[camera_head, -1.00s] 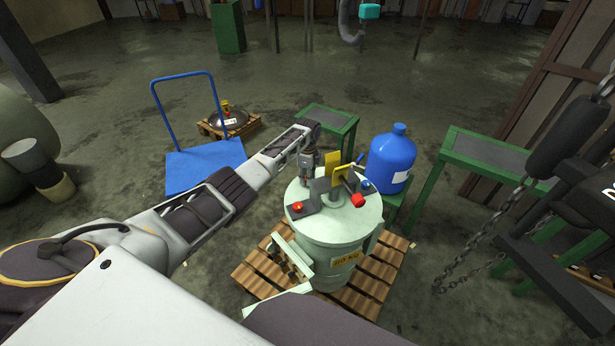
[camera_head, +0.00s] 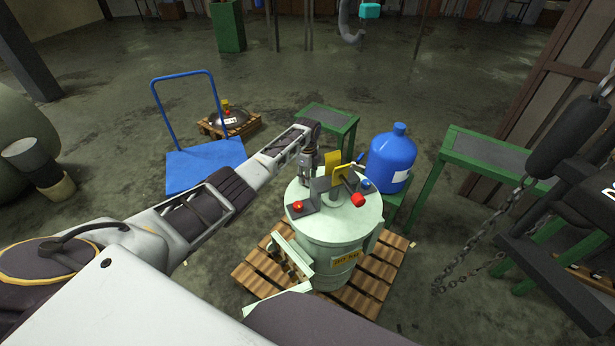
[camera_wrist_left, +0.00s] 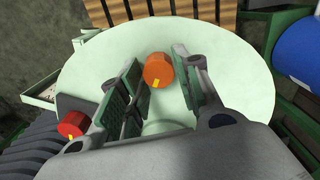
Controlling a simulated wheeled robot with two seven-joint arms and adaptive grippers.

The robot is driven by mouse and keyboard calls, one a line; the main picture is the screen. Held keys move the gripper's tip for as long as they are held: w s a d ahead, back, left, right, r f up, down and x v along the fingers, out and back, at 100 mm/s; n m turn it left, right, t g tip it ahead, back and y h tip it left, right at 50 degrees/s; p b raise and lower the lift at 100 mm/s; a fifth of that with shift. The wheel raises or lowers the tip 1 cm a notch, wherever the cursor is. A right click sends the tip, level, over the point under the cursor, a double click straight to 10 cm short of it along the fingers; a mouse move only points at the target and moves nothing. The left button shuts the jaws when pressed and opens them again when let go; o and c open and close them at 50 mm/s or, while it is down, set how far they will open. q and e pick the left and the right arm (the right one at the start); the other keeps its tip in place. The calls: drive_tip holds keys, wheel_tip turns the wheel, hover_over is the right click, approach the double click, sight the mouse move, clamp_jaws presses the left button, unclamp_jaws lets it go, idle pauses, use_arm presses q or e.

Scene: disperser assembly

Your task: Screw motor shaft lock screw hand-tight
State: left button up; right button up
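A pale green drum (camera_head: 340,228) stands on a pallet, with a yellow-and-dark mechanism (camera_head: 340,172) on its lid. My left gripper (camera_head: 312,178) points down over the lid's left side. In the left wrist view, the left gripper (camera_wrist_left: 160,78) is open, its padded fingers on either side of an orange-red round knob (camera_wrist_left: 158,70) with a yellow mark. Gaps show beside the knob; its height relative to the fingertips is unclear. I cannot single out the lock screw by name. My right gripper is not in view.
A red button (camera_head: 298,206) sits at the lid's left. The wooden pallet (camera_head: 375,285) is under the drum. A blue barrel (camera_head: 392,160) stands close behind right, near green tables (camera_head: 490,155). A blue cart (camera_head: 205,165) is left; a chain (camera_head: 480,240) hangs right.

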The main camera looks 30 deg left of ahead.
use_arm(q)
drive_tip(key=shift+o, duration=1.1)
wheel_tip(320, 180, up, 12)
drive_tip(key=shift+s+f, duration=0.1)
idle(0.8)
